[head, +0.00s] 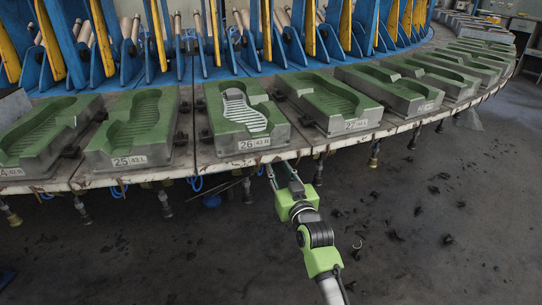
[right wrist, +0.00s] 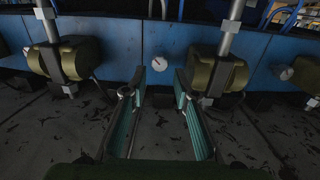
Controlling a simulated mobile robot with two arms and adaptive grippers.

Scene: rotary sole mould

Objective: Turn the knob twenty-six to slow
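The green sole mould labelled 26 (head: 236,86) sits on the rotary table, with a pale sole shape in it. My right gripper (head: 279,168) is just below and in front of the table edge, to the right of the 26 label. In the right wrist view it is open and empty (right wrist: 159,80). A small round white knob with a dark pointer mark (right wrist: 159,63) is on the blue panel, beyond and between the fingertips, apart from them. Its number and its speed marks are not readable. It is hidden in the head view. My left gripper is not in view.
Dark rounded blocks with metal posts (right wrist: 66,60) (right wrist: 218,75) stand on both sides of the fingers. Fittings hang under the table edge (head: 204,166). The floor (head: 420,220) in front is open, with dark scraps.

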